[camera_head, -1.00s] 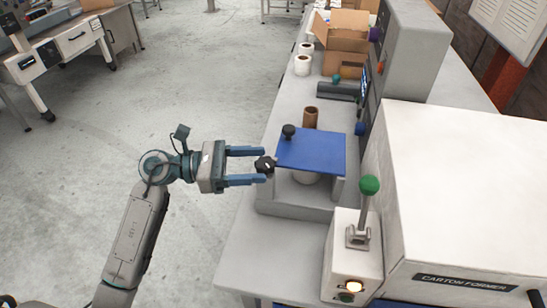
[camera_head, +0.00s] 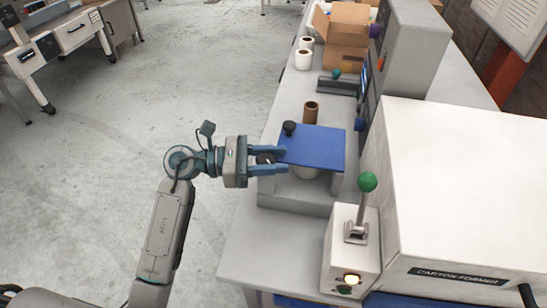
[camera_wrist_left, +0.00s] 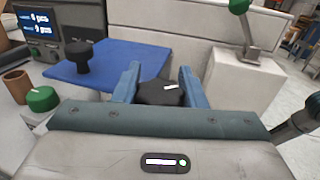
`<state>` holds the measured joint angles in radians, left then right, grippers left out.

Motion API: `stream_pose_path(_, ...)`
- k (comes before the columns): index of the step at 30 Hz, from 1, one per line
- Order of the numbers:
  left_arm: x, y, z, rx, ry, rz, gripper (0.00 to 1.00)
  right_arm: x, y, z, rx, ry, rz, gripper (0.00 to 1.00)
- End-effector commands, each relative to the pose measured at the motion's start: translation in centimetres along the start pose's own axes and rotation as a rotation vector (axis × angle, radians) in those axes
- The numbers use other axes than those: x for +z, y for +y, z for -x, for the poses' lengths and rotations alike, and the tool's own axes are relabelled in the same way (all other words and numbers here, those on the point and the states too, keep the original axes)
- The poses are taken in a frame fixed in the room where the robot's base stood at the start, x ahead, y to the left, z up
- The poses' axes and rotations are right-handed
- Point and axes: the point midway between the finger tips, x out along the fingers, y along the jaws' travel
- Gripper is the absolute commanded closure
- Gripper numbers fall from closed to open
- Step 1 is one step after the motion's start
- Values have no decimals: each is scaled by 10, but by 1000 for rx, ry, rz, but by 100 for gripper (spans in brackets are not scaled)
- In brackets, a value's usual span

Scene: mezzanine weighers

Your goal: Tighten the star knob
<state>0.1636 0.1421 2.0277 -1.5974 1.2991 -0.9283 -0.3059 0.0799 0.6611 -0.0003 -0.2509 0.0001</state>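The black star knob (camera_head: 265,158) sits at the left side of the blue-topped weigher. It shows with a white mark on it in the left wrist view (camera_wrist_left: 162,92). My left gripper (camera_head: 268,160) reaches in from the left, with one blue finger on each side of the knob. The blue plate (camera_head: 318,147) lies just past the fingertips. My right gripper is not in view.
A second black knob (camera_head: 289,128) stands at the blue plate's corner, close to the upper finger. A brown tube (camera_head: 311,112) stands behind the plate. A green-topped lever (camera_head: 367,183) and the white carton former (camera_head: 465,200) are to the right.

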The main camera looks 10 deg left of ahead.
Motion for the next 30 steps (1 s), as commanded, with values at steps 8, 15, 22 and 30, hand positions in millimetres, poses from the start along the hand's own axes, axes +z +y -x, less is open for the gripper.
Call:
stream_pose_path(8, -4, 0, 0, -42, -2, -1, 85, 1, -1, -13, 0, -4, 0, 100)
stream_pose_path(15, -2, -2, 0, -130, -1, -2, 85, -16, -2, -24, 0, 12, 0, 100)
stream_pose_path(22, 0, -2, 0, -135, 0, -1, 85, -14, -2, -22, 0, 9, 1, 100)
stream_pose_path(30, 0, -2, 0, -135, 0, 0, 40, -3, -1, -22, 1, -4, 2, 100)
